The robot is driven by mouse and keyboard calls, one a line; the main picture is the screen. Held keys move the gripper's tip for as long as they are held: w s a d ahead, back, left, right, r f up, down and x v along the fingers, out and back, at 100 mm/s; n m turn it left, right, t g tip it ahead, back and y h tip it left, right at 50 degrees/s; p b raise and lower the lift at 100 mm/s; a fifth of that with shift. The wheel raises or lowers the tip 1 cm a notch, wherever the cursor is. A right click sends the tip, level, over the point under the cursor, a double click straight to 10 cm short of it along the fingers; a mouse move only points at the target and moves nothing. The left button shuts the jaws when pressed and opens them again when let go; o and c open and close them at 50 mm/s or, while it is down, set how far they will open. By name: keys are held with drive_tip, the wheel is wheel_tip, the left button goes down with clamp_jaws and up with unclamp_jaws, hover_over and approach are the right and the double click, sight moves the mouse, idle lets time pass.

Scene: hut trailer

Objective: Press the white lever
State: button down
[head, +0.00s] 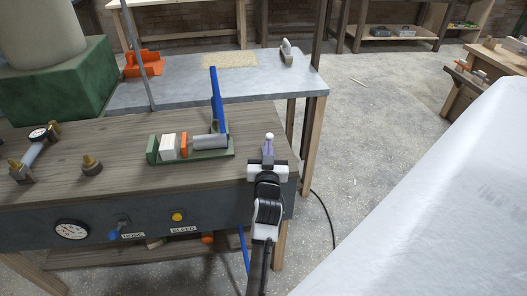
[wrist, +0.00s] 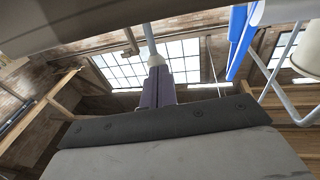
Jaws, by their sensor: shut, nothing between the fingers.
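My gripper (head: 268,139) is shut and empty above the right end of the wooden workbench; its fingers also show in the wrist view (wrist: 156,66). A pale, upright lever-like piece (head: 287,51) stands on the grey table behind, near its right end. It is the likeliest white lever, but I cannot tell for sure. My gripper is well in front of it and apart from it. The wrist view does not clearly show it.
A green fixture (head: 194,156) with white and orange blocks and an upright blue handle (head: 217,102) stands left of my gripper. The grey table (head: 188,87) holds an orange piece (head: 143,68). A white-covered surface (head: 440,190) is at right. Floor between is open, with a black cable.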

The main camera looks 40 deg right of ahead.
drive_tip(key=shift+w+d+r+g+y+p, duration=0.3)
drive_tip(key=shift+d+r+g+p, duration=0.1)
drive_tip(key=shift+p, duration=0.4)
drive_tip(key=shift+w+d+r+b, duration=0.3)
drive_tip(key=shift+w+d+b, duration=0.1)
drive_tip(key=shift+w+b, duration=0.25)
drive_tip(key=shift+w+d+r+b, duration=0.25)
drive_tip(key=shift+w+d+b, duration=0.15)
drive_tip(key=shift+w, duration=0.4)
